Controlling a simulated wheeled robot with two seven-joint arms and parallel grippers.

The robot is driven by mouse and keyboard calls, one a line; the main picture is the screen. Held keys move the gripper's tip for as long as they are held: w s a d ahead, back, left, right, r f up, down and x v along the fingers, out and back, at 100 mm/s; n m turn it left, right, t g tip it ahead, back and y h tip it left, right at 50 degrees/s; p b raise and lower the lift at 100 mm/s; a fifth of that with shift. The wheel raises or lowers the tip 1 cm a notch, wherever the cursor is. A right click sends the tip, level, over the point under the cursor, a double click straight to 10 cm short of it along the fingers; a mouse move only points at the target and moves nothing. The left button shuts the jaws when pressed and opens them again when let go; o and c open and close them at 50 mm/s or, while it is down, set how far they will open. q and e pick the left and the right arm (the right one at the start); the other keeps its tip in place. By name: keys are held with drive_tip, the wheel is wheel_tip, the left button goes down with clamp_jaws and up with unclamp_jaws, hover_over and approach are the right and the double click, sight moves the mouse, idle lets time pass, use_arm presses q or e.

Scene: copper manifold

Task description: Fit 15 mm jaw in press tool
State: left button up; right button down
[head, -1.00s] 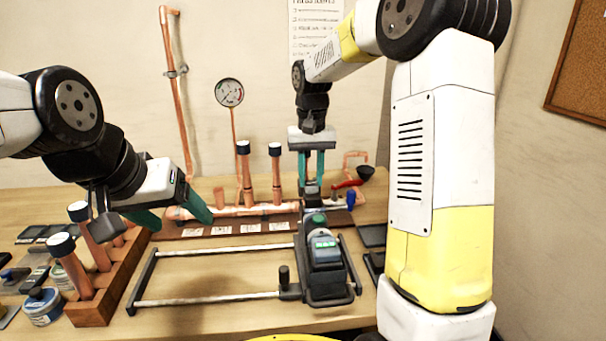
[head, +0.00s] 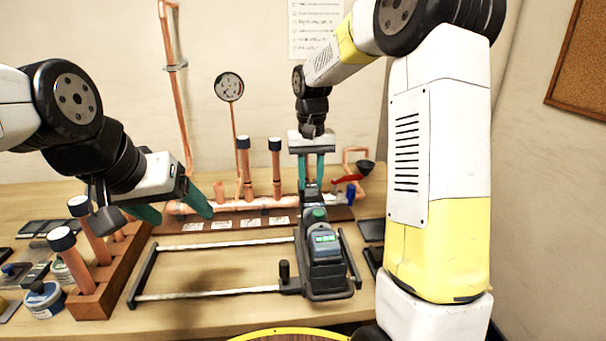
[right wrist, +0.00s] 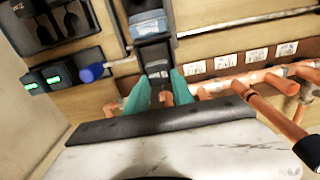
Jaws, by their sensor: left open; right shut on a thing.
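The press tool (head: 326,252) lies on the bench in a black and steel frame, its green button and lit display facing up. Its head end points to the back, toward my right gripper (head: 313,184). My right gripper is shut on a small dark piece, apparently the jaw (right wrist: 158,72), at the tool's head. The fingers partly hide it, and I cannot tell whether it is seated. No size mark is readable on it. The tool also shows in the right wrist view (right wrist: 150,26). My left gripper (head: 178,214) is open and empty, above the bench behind the frame's left end.
A copper manifold (head: 240,205) with upright capped pipes and a gauge (head: 229,87) stands behind the tool. A wooden rack (head: 98,298) of capped pipes is at left. A blue-ended rod (right wrist: 92,73) and a dark tray (right wrist: 50,22) lie beside the tool. Bench inside the frame is clear.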

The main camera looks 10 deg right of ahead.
drive_tip(key=shift+f, duration=0.25)
drive_tip(key=c, duration=0.6)
unclamp_jaws()
drive_tip(key=shift+r, duration=4)
